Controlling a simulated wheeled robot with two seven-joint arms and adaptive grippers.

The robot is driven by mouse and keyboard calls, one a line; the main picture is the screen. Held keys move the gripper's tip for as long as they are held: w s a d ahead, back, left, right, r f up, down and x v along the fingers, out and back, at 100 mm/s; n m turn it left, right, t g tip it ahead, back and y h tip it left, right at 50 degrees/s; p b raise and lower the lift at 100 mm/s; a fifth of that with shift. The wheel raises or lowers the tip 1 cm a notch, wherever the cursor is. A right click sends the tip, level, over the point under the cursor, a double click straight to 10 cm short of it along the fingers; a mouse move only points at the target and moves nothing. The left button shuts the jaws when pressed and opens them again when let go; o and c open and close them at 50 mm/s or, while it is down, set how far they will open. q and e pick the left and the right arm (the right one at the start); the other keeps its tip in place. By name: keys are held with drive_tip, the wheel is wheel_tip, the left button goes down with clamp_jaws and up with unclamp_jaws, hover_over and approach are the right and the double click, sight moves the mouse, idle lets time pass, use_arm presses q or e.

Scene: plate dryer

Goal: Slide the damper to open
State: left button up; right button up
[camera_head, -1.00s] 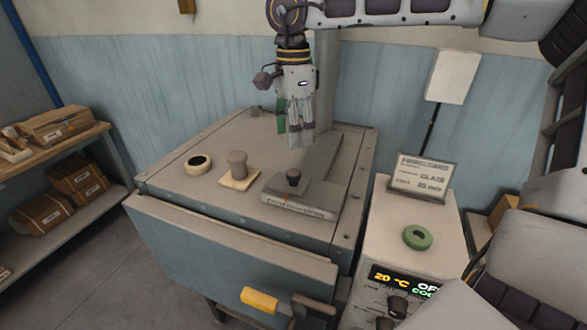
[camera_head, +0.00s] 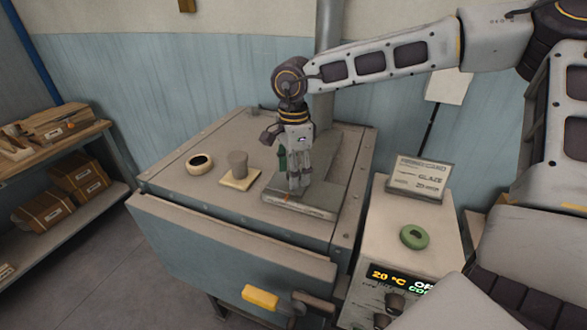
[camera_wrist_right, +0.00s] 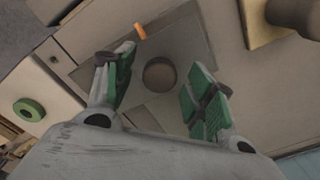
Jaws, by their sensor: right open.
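The damper plate (camera_head: 325,185) lies flat on top of the kiln-like box, with a printed front strip. Its dark round knob (camera_wrist_right: 159,74) shows in the right wrist view between my open fingers, and does not seem to be touched. In the head view the knob is hidden behind my right gripper (camera_head: 299,187), which points down over the plate. In the right wrist view my right gripper (camera_wrist_right: 162,90) has its green pads apart on either side of the knob. An orange mark (camera_wrist_right: 140,31) is at the plate's edge. My left gripper is not in view.
A vertical pipe (camera_head: 327,70) rises behind. To the right, a control cabinet (camera_head: 387,235) carries a green ring (camera_head: 414,237) and a card sign (camera_head: 420,177).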

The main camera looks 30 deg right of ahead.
clamp_jaws()
idle(0.5)
drive_tip(key=shift+s+d+b, duration=0.45)
drive_tip(key=shift+s+d, duration=0.05)
drive_tip(key=shift+s, duration=0.1)
drive_tip(key=shift+s+d+b, duration=0.45)
drive_tip(key=shift+s+d, duration=0.25)
drive_tip(key=shift+s, duration=0.2)
drive_tip(key=shift+s+d+b, duration=0.45)
drive_tip(key=shift+s+d, duration=0.25)
drive_tip(key=shift+s, duration=0.15)
drive_tip(key=c, duration=0.5)
unclamp_jaws()
drive_tip(key=o, duration=0.5)
drive_tip(key=shift+s+d, duration=0.15)
drive_tip(key=shift+s, duration=0.1)
